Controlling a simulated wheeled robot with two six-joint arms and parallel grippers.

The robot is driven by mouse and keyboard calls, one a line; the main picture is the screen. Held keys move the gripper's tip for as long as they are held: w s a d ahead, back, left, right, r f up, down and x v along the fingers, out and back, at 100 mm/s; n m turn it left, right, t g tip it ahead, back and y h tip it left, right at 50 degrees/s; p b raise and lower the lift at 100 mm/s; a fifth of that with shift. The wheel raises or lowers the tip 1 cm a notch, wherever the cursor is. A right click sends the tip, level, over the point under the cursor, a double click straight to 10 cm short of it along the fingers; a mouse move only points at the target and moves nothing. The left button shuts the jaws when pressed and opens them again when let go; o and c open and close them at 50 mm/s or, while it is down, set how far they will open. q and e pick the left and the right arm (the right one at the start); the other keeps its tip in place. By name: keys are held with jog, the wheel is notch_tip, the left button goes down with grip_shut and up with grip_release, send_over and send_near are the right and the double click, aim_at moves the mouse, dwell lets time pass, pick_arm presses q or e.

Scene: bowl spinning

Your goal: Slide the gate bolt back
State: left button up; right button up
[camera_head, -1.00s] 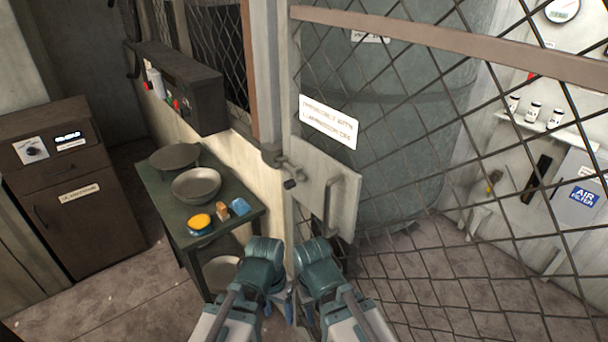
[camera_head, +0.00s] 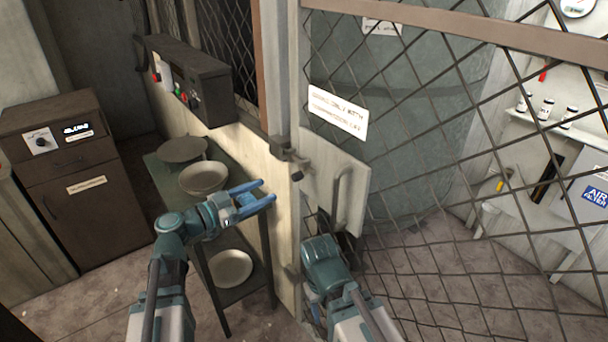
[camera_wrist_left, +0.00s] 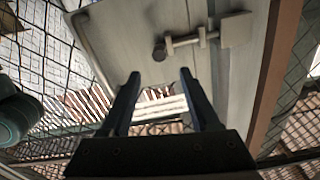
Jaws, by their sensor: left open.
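The gate bolt (camera_head: 287,157) is a grey metal bar with a dark round knob at its end, mounted by the gate's latch plate (camera_head: 340,190). In the left wrist view the bolt (camera_wrist_left: 203,39) lies across the plate, and its knob (camera_wrist_left: 160,54) shows just beyond the gap between my fingers. My left gripper (camera_head: 268,192) is open and empty, left of the knob and a little lower in the head view. It also shows in the left wrist view (camera_wrist_left: 160,76). My right arm's wrist is below the plate; its fingers are hidden.
A mesh gate with a white sign (camera_head: 338,111) and a pull handle (camera_head: 341,200) fills the right. A green side table with bowls (camera_head: 203,177) stands left of the post, below a control box (camera_head: 187,80). A brown cabinet (camera_head: 75,185) stands far left.

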aim_at(302, 175)
pick_arm(q)
jog(key=x, duration=1.3)
jog(key=shift+w+d, duration=0.2)
jog(key=shift+d, duration=0.2)
jog(key=shift+c, duration=0.3)
grip_shut()
dwell(0.6)
